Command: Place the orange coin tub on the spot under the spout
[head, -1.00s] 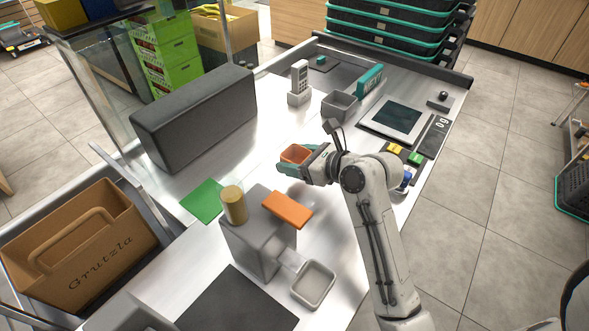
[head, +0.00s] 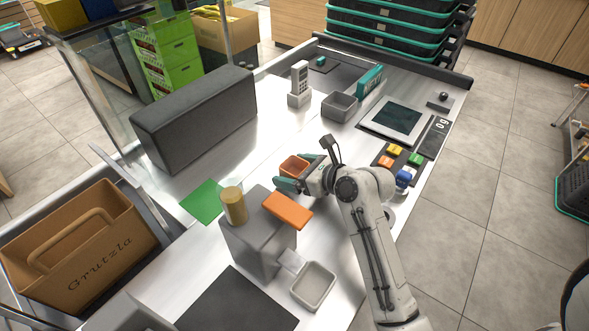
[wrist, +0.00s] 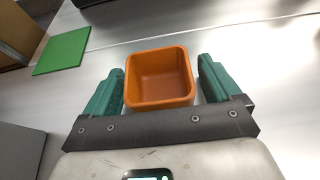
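The orange coin tub (head: 293,166) is a small, square, open-topped tub, empty inside. My gripper (head: 295,170) has its teal fingers along two opposite sides of it. The tub also shows in the wrist view (wrist: 160,77), upright between the fingers, with its rim close against them. I cannot tell how high it is above the counter. A grey block-shaped dispenser (head: 253,238) stands nearer in the head view, with a short chute or spout (head: 292,261) on its right side. A shallow grey square dish (head: 330,287) lies at the chute's end. No separate marked spot shows clearly.
A gold cylinder (head: 234,206) and an orange slab (head: 287,210) sit on the dispenser. A green mat (head: 203,200) lies left of it. Bare counter surrounds the tub.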

